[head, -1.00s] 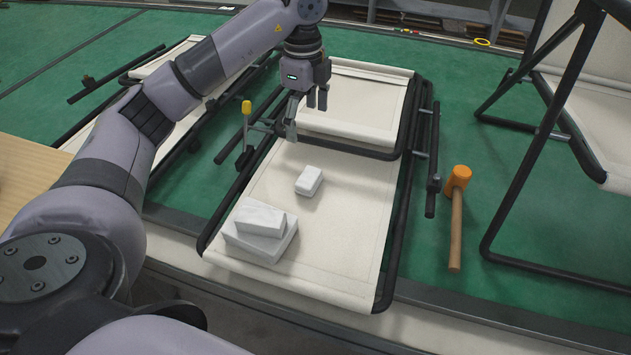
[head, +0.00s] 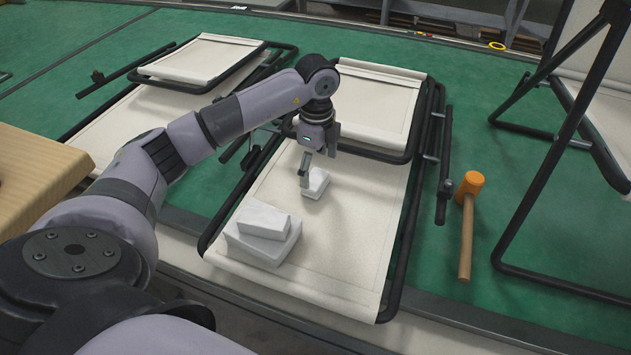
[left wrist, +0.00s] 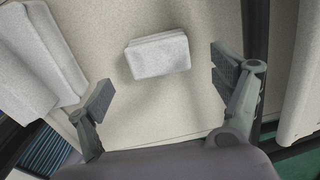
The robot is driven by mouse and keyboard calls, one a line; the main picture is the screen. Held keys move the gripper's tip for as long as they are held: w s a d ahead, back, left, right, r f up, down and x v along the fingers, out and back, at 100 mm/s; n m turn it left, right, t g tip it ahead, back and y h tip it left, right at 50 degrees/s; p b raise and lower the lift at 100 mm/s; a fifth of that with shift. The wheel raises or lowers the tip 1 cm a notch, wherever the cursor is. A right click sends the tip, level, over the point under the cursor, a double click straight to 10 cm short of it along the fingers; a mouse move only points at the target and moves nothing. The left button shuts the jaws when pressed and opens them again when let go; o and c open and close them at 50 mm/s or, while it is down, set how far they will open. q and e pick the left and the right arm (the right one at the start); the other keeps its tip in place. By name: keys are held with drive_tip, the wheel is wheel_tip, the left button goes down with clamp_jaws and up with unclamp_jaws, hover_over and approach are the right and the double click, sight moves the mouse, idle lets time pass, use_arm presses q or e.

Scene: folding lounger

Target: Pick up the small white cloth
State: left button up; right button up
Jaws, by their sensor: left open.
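The small white cloth (head: 317,184) is a folded block lying on the cream fabric of the lounger (head: 350,235). In the left wrist view the cloth (left wrist: 158,56) lies beyond the fingertips, between their lines and apart from both. My left gripper (head: 309,172) is over the cloth in the head view and hides part of it. In the left wrist view the left gripper (left wrist: 157,88) is open and empty, its two fingers wide apart. My right gripper is not in view.
Two larger folded white cloths (head: 263,233) are stacked nearer on the lounger. An orange mallet (head: 467,225) lies on the green floor at the right. Another lounger (head: 205,62) lies behind my left arm. A black-framed chair (head: 575,130) stands at the far right.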

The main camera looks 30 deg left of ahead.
sight(316, 178)
use_arm(q)
drive_tip(key=f, duration=0.5)
drive_tip(key=shift+a+p, duration=0.2)
drive_tip(key=shift+p, duration=0.2)
drive_tip(key=shift+c, duration=0.2)
drive_tip(key=c, duration=1.1)
